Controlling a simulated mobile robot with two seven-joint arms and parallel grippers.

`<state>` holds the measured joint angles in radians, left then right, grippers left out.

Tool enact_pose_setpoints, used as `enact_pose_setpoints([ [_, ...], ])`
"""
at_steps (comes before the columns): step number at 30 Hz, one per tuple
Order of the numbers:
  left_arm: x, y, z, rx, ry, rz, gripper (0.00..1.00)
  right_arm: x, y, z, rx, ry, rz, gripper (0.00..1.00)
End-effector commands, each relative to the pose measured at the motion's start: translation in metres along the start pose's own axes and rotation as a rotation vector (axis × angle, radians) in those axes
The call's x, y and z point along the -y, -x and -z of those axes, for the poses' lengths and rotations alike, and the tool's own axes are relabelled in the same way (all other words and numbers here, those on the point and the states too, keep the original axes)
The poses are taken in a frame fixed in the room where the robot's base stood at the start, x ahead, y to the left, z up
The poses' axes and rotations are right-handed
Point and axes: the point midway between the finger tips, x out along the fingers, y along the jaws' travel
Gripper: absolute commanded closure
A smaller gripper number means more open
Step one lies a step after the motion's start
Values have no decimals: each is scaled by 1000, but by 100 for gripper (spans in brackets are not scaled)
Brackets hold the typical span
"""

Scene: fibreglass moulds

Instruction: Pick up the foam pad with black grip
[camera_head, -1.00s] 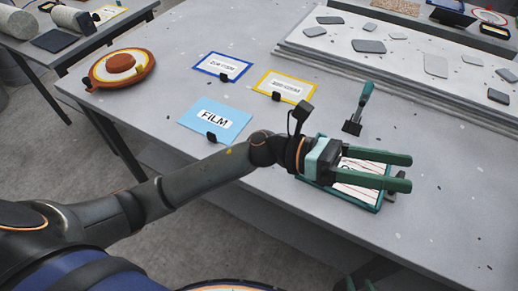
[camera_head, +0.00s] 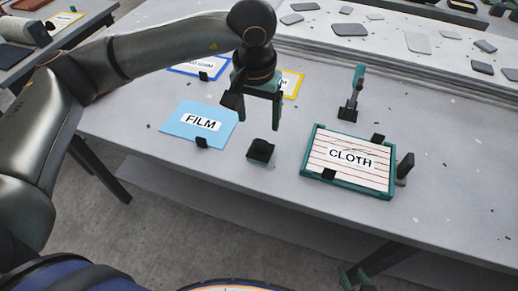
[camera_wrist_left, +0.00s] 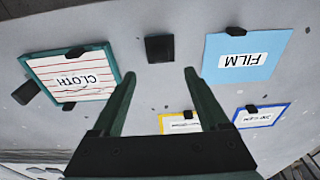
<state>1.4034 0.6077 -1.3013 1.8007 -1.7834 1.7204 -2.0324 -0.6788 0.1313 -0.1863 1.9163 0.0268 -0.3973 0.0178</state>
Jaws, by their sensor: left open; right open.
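A small dark block (camera_head: 260,150) lies on the table between the FILM card and the CLOTH tray; it looks like the foam pad with black grip, but pad and grip cannot be told apart. It also shows in the left wrist view (camera_wrist_left: 160,48), ahead of the fingertips. My left gripper (camera_head: 262,120) is open and empty, pointing down above the table, just behind the block in the head view and apart from it. My right gripper (camera_head: 355,277) is open at the bottom edge, low in front of the table.
The blue FILM card (camera_head: 215,118) lies left of the block, the teal-framed CLOTH tray (camera_head: 310,165) right. Blue- and yellow-edged cards (camera_head: 292,83) lie behind my left gripper.

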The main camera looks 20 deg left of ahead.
Motion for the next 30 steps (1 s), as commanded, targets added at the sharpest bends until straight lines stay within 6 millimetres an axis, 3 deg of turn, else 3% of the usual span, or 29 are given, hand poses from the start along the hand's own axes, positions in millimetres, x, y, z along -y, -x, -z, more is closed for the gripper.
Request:
enact_pose_setpoints([
  [6, 0, -41, -1, 7, 0, -1, 22, 0, 3, 3, -2, 0, -1, 52],
  [14, -1, -63, 0, 6, 2, -4, 22, -1, 4, 5, -2, 0, -2, 52],
  [21, 1, -98, 5, 8, 2, -4, 22, -1, 8, 9, -1, 0, -3, 52],
  [30, 1, -112, 5, 4, 2, -5, 22, -1, 9, 9, -1, 0, -3, 52],
])
